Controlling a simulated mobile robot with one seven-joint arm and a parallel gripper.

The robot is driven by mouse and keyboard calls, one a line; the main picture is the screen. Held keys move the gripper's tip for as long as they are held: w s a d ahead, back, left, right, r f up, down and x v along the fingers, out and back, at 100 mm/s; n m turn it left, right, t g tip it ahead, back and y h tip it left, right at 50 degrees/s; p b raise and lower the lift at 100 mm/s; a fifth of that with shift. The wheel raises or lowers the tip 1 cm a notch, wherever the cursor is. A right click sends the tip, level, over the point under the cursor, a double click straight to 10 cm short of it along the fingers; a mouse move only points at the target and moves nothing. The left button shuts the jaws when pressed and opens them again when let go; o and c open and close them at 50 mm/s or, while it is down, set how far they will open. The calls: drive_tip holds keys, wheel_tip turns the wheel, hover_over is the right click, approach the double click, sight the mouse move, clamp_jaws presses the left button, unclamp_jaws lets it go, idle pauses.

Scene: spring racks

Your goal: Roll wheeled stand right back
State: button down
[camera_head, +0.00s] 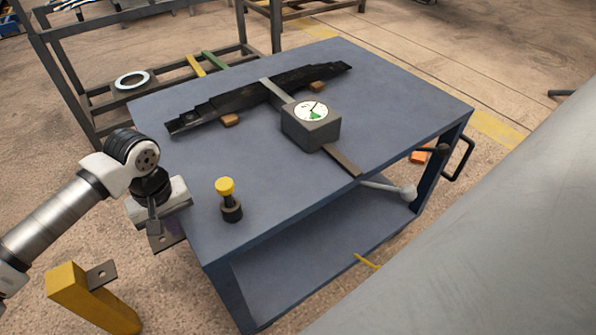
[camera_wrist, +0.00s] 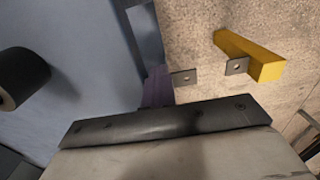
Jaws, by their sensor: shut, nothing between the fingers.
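The stand (camera_head: 360,90) is a blue-grey metal table with an open lower shelf (camera_head: 310,262). Its wheels do not show clearly. A dark handle (camera_head: 459,158) sticks out at its right end. My gripper (camera_head: 154,224) is shut and empty at the stand's near left edge; its fingertips are partly hidden. In the wrist view the stand's top (camera_wrist: 85,65) fills the left side. A small purple part (camera_wrist: 158,88) and a holed metal plate (camera_wrist: 186,77) show at its edge, close to my gripper. I cannot tell whether my gripper touches them.
A yellow post (camera_head: 95,297) with a holed plate stands on the floor at near left. On the stand are a dial gauge box (camera_head: 312,130), a black leaf spring (camera_head: 230,103) and a yellow-topped knob (camera_head: 226,185). A metal rack (camera_head: 60,75) stands close behind.

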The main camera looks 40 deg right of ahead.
sight(273, 173)
drive_tip(key=shift+s+d+b, duration=0.15)
drive_tip(key=shift+d+b, duration=0.6)
drive_tip(key=shift+d, duration=2.4)
drive_tip(key=shift+s+d+b, duration=0.1)
drive_tip(key=shift+d+b, duration=0.65)
drive_tip(key=shift+d, duration=2.35)
drive_tip(key=shift+s+d+b, duration=0.2)
drive_tip(key=shift+d+b, duration=0.55)
drive_tip(key=shift+d, duration=5.1)
drive_tip(key=shift+a+r+p, duration=0.35)
drive_tip(key=shift+r+p, duration=0.45)
drive_tip(key=shift+r, duration=0.55)
drive_tip(key=shift+a+r+p, duration=0.4)
drive_tip(key=shift+r+p, duration=0.45)
drive_tip(key=shift+r, duration=0.5)
drive_tip(key=shift+a+r+p, duration=0.35)
drive_tip(key=shift+r+p, duration=0.45)
drive_tip(key=shift+r, duration=0.55)
